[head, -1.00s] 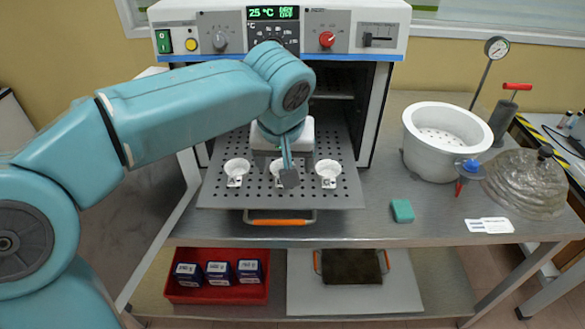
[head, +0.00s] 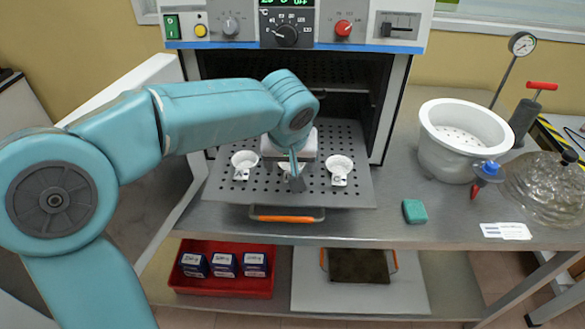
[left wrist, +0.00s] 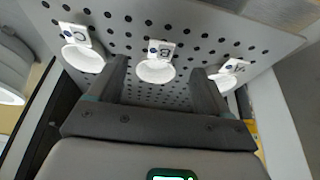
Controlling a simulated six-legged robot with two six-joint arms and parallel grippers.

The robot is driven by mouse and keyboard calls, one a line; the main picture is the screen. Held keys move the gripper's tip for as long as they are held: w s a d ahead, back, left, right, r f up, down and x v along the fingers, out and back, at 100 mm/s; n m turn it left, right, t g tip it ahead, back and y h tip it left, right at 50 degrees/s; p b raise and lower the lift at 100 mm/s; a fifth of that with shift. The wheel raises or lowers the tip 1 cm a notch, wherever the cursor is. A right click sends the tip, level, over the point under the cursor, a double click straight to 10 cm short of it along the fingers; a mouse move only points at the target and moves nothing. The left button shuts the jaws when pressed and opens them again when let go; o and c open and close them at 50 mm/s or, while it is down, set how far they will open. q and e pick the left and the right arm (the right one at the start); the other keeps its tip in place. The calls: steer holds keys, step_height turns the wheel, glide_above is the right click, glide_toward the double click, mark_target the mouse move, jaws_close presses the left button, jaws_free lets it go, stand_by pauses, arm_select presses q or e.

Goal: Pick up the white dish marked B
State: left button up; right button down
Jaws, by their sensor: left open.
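Three small white dishes with tags stand in a row on a perforated metal shelf (head: 225,195). The middle dish (left wrist: 155,71) has a tag that seems to read B, seen at a slant in the left wrist view. The dish (head: 244,160) at the left and the dish (head: 340,166) at the right are in plain sight in the head view. My left gripper (head: 296,180) is open over the middle dish and hides much of it there. In the left wrist view its two fingers (left wrist: 160,72) lie either side of that dish, and no grip shows. My right gripper is out of view.
An open oven (head: 290,30) stands behind the shelf, which has an orange handle (head: 287,214). A white pot (head: 465,140), a green block (head: 414,211) and a glass lid (head: 545,190) are at the right. A red bin (head: 220,284) with boxes sits below.

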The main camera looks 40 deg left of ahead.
mark_target(291, 173)
arm_select(q)
steer(key=x, duration=0.5)
steer(key=shift+w+r, duration=0.1)
steer(key=shift+w, duration=0.05)
steer(key=shift+c, duration=0.5)
steer(key=c, duration=1)
steer(key=shift+r, duration=0.1)
